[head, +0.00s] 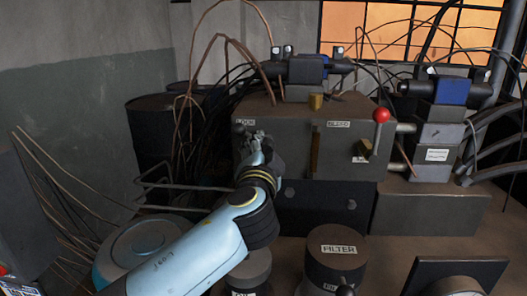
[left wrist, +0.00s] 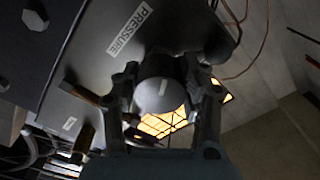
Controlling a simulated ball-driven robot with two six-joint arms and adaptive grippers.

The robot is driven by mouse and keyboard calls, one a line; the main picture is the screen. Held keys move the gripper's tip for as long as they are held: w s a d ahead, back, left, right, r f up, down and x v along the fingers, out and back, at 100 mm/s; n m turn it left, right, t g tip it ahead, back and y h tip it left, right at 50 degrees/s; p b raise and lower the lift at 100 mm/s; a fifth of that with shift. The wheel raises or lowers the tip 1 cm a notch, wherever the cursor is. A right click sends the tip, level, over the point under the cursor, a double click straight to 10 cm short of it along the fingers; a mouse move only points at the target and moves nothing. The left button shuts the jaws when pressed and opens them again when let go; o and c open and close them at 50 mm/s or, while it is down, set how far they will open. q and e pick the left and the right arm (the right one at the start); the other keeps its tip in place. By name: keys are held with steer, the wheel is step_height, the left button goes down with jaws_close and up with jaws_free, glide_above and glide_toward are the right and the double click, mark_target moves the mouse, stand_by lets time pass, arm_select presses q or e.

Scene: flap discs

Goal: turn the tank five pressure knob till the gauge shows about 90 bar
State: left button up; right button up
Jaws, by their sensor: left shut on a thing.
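My left gripper (head: 258,142) is at the upper left of the front of the grey block, by a small white label (head: 245,122). In the left wrist view its two fingers (left wrist: 163,108) are shut on a round grey knob (left wrist: 158,97), one on each side. The knob's face has a short pale mark pointing up in that picture. A label reading PRESSURE (left wrist: 130,30) is on the dark surface beside the knob. The gripper and arm hide the knob in the head view. I see no gauge reading in either view. My right gripper is not in view.
A lever with a red ball (head: 381,115) stands out from the right of the grey block (head: 345,160). A dark cylinder labelled FILTER (head: 338,262) stands in front. Loose brown and black cables (head: 190,110) hang left of the block.

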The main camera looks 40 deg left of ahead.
arm_select(q)
steer(key=shift+m, duration=1)
steer(key=shift+m+p, duration=0.55)
steer(key=shift+m, duration=1.25)
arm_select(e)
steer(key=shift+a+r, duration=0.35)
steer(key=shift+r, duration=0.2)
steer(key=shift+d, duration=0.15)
arm_select(q)
steer(key=o, duration=1.2)
steer(key=shift+c, duration=0.2)
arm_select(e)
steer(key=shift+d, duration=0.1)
arm_select(q)
steer(key=shift+s+d, duration=0.1)
